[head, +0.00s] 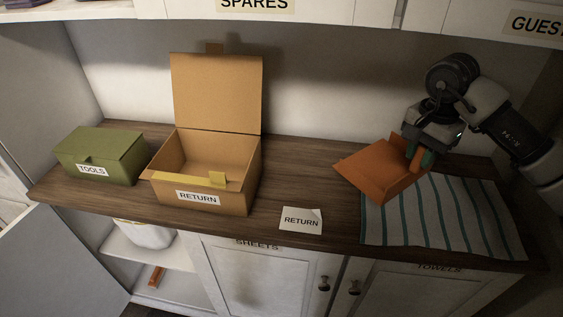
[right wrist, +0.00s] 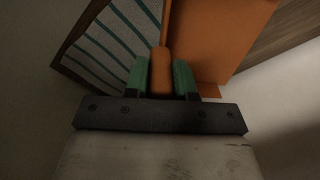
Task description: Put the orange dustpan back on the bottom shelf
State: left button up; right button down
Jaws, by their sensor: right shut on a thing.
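The orange dustpan (head: 379,172) is at the right end of the wooden counter, partly over the striped cloth. My right gripper (head: 419,157) is shut on its handle. In the right wrist view the orange handle (right wrist: 161,75) sits between the green fingertips (right wrist: 160,80), with the dustpan's pan (right wrist: 215,40) beyond. I cannot tell whether the dustpan touches the counter. The bottom shelf (head: 170,289) shows at the lower left in an open cabinet, with a small orange-brown object (head: 157,276) on it. My left gripper is not in view.
An open cardboard box labelled RETURN (head: 213,200) and a green TOOLS box (head: 101,157) stand on the counter (head: 300,160). A RETURN note (head: 301,220) lies near the front edge. A striped cloth (head: 440,220) lies at right. An open door (head: 65,265) stands at lower left.

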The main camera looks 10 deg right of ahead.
aim_at(360, 167)
jog(key=shift+w, duration=0.2)
jog(key=shift+a, duration=0.2)
jog(key=a, duration=0.1)
jog(key=w+a+f+p, duration=0.2)
jog(key=shift+w+a+f, duration=0.1)
jog(key=shift+a+f, duration=0.1)
jog(key=shift+a, duration=0.2)
jog(key=w+a+f+p, duration=0.1)
jog(key=w+a+f, duration=0.3)
jog(key=shift+w+a+p, duration=0.15)
jog(key=shift+w+p, duration=0.1)
jog(key=shift+p, duration=0.1)
jog(key=shift+w+a+f, duration=0.1)
jog(key=shift+a+f, duration=0.05)
notch_tip(360, 167, down, 4)
jog(key=shift+r+p, duration=0.15)
jog(key=shift+p, duration=0.65)
jog(key=shift+f, duration=0.2)
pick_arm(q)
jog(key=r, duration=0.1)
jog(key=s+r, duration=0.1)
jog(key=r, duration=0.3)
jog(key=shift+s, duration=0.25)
